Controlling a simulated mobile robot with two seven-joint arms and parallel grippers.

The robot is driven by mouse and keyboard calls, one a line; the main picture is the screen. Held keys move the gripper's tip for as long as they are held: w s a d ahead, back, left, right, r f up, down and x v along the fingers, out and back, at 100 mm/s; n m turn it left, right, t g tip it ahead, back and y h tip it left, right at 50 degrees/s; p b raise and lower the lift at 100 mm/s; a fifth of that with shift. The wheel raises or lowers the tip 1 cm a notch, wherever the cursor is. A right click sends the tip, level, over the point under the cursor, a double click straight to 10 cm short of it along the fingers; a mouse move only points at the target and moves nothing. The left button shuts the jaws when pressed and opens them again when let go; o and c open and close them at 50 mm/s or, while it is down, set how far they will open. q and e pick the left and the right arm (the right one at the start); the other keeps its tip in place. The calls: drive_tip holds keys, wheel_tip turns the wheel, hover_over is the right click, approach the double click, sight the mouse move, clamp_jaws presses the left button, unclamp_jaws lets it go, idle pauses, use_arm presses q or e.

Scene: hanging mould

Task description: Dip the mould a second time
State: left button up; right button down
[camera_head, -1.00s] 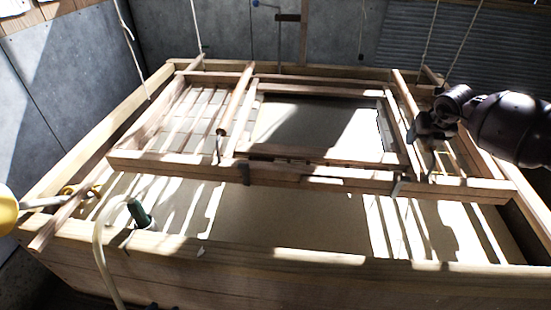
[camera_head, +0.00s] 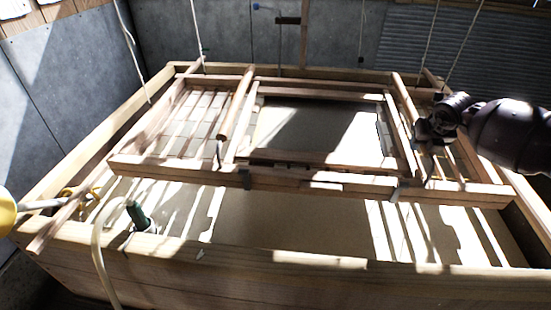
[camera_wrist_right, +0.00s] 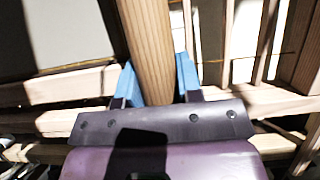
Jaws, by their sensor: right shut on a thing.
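The mould (camera_head: 330,180) is a wooden frame hanging from cords over a large wooden vat (camera_head: 230,270). A pale sheet-like surface (camera_head: 300,128) shows inside its inner frame, part in shadow and part in sun. Two round wooden handles cross the frame, the left one (camera_head: 235,103) and the right one (camera_head: 402,98). My right gripper (camera_head: 425,132) is at the right handle. In the right wrist view its blue fingers (camera_wrist_right: 157,85) are shut around the round handle (camera_wrist_right: 145,35). My left gripper is not seen. Whether the mould touches the liquid (camera_head: 290,225) cannot be told.
The vat's front wall crosses the lower picture. A pale hose (camera_head: 98,245) and a green-topped thing (camera_head: 138,214) are at its front left. A yellow-ended pole (camera_head: 40,204) reaches in at the left. Cords (camera_head: 468,40) hang at both sides. Grey walls stand behind.

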drive_tip(key=shift+t, duration=0.3)
wheel_tip(320, 180, down, 10)
drive_tip(key=b, duration=0.2)
drive_tip(key=shift+s+f+b, duration=0.1)
drive_tip(key=shift+b, duration=0.3)
drive_tip(key=shift+f, duration=0.25)
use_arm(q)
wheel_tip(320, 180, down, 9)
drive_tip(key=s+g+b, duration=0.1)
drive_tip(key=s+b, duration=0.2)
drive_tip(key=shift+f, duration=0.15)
use_arm(e)
wheel_tip(320, 180, down, 10)
drive_tip(key=shift+f+t, duration=0.2)
drive_tip(key=shift+t, duration=0.1)
drive_tip(key=shift+r, duration=0.1)
